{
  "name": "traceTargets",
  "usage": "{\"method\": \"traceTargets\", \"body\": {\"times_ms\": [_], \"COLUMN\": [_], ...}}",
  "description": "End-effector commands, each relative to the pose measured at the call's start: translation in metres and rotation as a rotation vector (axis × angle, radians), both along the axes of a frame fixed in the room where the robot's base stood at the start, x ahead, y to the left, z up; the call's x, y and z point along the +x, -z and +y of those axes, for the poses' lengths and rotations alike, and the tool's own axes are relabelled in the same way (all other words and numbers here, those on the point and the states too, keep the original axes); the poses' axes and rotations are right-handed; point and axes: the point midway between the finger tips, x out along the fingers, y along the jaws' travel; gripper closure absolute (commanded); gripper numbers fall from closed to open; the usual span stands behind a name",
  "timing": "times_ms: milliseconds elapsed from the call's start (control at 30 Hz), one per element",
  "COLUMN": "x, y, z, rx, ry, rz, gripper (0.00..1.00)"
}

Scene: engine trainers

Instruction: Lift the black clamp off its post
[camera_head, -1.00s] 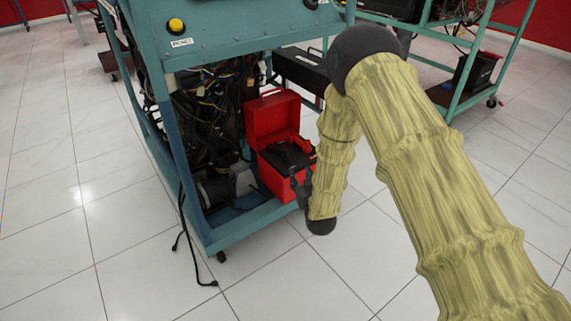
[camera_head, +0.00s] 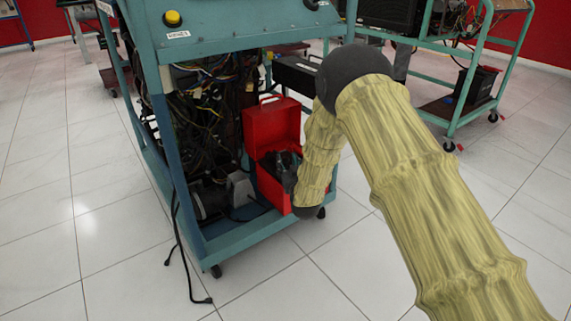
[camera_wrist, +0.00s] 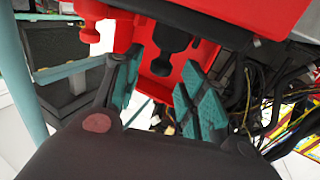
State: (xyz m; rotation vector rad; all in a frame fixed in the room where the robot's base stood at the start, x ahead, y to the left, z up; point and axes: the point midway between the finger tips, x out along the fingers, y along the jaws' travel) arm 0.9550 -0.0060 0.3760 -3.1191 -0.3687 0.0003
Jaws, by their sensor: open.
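The red battery box (camera_head: 268,128) stands open on the cart's lower shelf, and its red interior also shows in the wrist view (camera_wrist: 205,55). A black clamp-like piece (camera_wrist: 173,38) shows against the red, just beyond my fingertips; its post cannot be made out. My gripper (camera_wrist: 158,70) is open, with teal finger pads either side of a gap and nothing visibly held. In the head view my gripper (camera_head: 284,172) is a dark shape at the box's opening. It and my arm hide much of the box's contents and right side.
The teal cart frame (camera_head: 178,170) stands around the box, with tangled wiring (camera_head: 200,120) and a grey motor-like part (camera_head: 240,187) to its left. A black cable (camera_head: 180,250) hangs to the floor. A second teal cart (camera_head: 455,105) is behind at right.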

Motion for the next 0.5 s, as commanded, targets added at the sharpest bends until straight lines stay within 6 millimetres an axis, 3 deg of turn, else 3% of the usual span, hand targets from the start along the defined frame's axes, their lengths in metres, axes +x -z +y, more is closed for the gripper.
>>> {"method": "traceTargets", "body": {"times_ms": [200,500], "x": [0.022,0.028], "y": [0.001,0.000], "z": [0.005,0.007], "rx": [0.000,-0.001], "ry": [0.000,0.000], "rz": [-0.001,0.000], "gripper": [0.59,0.59]}}
